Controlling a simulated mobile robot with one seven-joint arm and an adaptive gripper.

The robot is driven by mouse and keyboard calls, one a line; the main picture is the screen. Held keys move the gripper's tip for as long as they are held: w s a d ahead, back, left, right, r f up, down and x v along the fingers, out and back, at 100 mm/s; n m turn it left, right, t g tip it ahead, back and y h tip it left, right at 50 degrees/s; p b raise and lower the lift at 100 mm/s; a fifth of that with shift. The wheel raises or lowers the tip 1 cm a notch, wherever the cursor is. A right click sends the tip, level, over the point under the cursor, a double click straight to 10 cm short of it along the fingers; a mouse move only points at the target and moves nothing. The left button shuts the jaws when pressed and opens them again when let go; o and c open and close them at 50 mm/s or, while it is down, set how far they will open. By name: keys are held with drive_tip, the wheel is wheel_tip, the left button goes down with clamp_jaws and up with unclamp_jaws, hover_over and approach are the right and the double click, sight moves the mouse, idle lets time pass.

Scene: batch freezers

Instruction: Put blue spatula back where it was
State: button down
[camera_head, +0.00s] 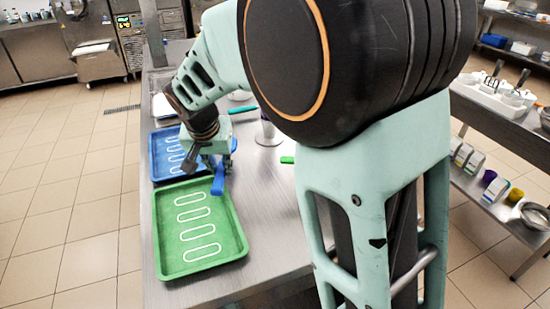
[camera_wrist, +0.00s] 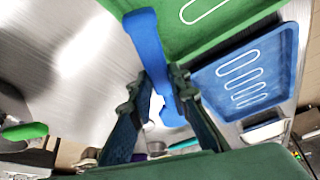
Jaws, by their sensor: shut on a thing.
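My gripper (camera_head: 212,160) hangs above the steel counter, close to where the blue and green trays meet. It is shut on the blue spatula (camera_head: 218,182), which points down toward the right edge of the green tray. In the wrist view the blue spatula (camera_wrist: 148,42) sits between the two fingers (camera_wrist: 158,80), with one end reaching up to the green tray (camera_wrist: 215,30). The green tray (camera_head: 240,225) with white outlines lies nearest on the counter. The blue tray (camera_head: 158,172) lies behind it and also shows in the wrist view (camera_wrist: 285,60). I cannot tell whether the spatula touches the tray.
A green-handled tool (camera_head: 242,110) lies farther back on the counter (camera_head: 262,200). Another green end (camera_head: 287,160) shows beside my arm. A shelf unit (camera_head: 500,125) with containers stands at right. Bare counter lies right of the green tray.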

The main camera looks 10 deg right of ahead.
drive_tip(key=w+d, duration=0.1)
drive_tip(key=d, duration=0.4)
drive_tip(key=w+d, duration=0.1)
drive_tip(key=d, duration=0.4)
drive_tip(key=d+p, duration=0.1)
drive_tip(key=d, duration=0.3)
drive_tip(key=shift+w+d, duration=0.4)
drive_tip(key=shift+d+f, duration=0.2)
drive_tip(key=shift+f, duration=1.55)
drive_tip(key=shift+f, duration=0.1)
drive_tip(key=shift+f+b, duration=0.3)
drive_tip(key=shift+b, duration=0.1)
drive_tip(key=c, duration=1.8)
unclamp_jaws()
drive_tip(key=shift+r, duration=0.15)
